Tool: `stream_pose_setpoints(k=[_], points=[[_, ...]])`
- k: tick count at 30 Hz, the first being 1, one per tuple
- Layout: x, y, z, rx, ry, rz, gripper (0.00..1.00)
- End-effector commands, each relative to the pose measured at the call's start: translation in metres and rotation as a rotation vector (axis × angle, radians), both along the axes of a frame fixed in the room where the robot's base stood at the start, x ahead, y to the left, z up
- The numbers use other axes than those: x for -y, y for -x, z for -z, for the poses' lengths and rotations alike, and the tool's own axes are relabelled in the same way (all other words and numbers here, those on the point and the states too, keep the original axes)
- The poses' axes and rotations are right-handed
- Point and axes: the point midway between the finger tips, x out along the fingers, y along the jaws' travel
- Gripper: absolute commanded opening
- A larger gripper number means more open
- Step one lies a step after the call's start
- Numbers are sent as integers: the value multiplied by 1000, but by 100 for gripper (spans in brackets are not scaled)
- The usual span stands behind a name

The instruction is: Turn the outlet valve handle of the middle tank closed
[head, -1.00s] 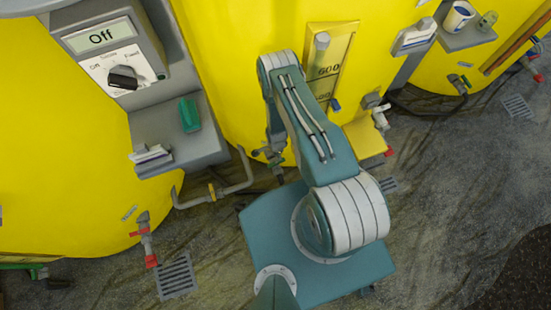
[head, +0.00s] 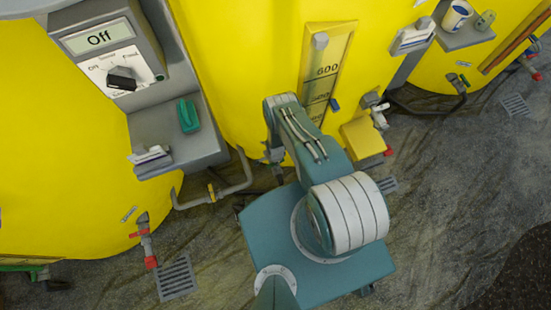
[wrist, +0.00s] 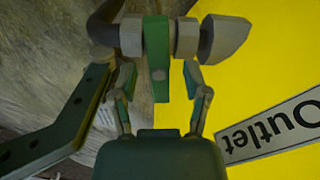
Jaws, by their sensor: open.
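In the wrist view, a green valve handle (wrist: 157,58) sits on a grey pipe fitting (wrist: 187,38) beside the yellow wall of the middle tank (wrist: 255,80). The handle runs up and down in this picture, across the line of the pipe. An "Outlet" label (wrist: 270,130) is on the tank, to the right. My gripper (wrist: 160,72) is open, with one finger on each side of the handle's lower end. I cannot tell whether either finger touches it. In the head view, my arm hides the gripper and most of this valve at the middle tank (head: 235,75).
A bent pipe (head: 225,188) runs low on the left. Open floor lies to the right.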

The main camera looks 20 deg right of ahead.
Motion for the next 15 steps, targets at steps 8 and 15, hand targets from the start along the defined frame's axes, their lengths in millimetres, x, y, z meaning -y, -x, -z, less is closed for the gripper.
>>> stream_pose_setpoints(k=[8, 15], points=[[0, 0, 1, 0, 0, 0, 60], [0, 0, 1, 0, 0, 0, 0]])
